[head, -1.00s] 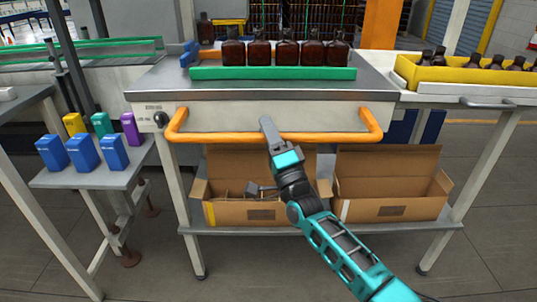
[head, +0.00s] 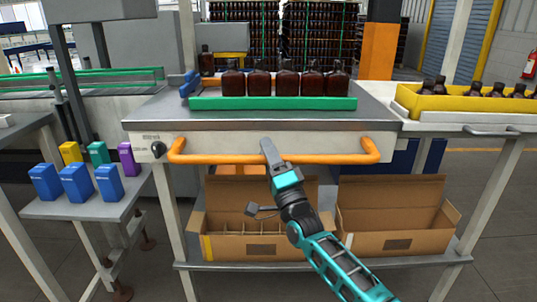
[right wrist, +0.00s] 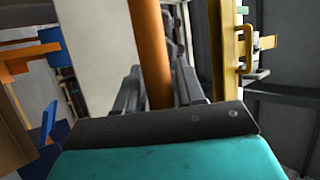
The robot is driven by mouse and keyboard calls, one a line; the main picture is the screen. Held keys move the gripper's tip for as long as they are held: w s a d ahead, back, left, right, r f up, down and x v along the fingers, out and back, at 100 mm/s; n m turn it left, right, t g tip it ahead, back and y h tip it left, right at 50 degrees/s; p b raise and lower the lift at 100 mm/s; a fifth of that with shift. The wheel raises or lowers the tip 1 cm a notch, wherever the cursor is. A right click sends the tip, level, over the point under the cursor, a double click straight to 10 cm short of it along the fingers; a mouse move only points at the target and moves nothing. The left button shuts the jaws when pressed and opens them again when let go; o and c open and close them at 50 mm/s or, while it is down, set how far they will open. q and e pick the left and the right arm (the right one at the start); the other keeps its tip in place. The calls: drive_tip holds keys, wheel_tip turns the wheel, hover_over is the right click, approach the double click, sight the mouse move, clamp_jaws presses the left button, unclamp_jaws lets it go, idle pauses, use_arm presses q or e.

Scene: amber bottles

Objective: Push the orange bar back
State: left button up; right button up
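The orange bar (head: 215,158) is a U-shaped handle across the front of the grey-topped bench (head: 270,127), with a bend at each end running to the panel. My right gripper (head: 268,152) reaches it from below, a little left of the panel's right half. In the right wrist view, the bar (right wrist: 153,50) passes between the two fingers of my right gripper (right wrist: 160,92), which lie close against both its sides. My left gripper is not in view.
Amber bottles (head: 286,83) stand in a row behind a green rail (head: 272,103) on the bench. Open cardboard boxes (head: 387,242) sit on the lower shelf. Blue boxes (head: 77,183) stand on a side table. A yellow tray (head: 440,103) of bottles is at right.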

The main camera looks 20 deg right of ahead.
drive_tip(key=shift+o, duration=0.9)
drive_tip(key=shift+s+f, duration=0.1)
drive_tip(key=v, duration=1.2)
drive_tip(key=shift+s, duration=0.3)
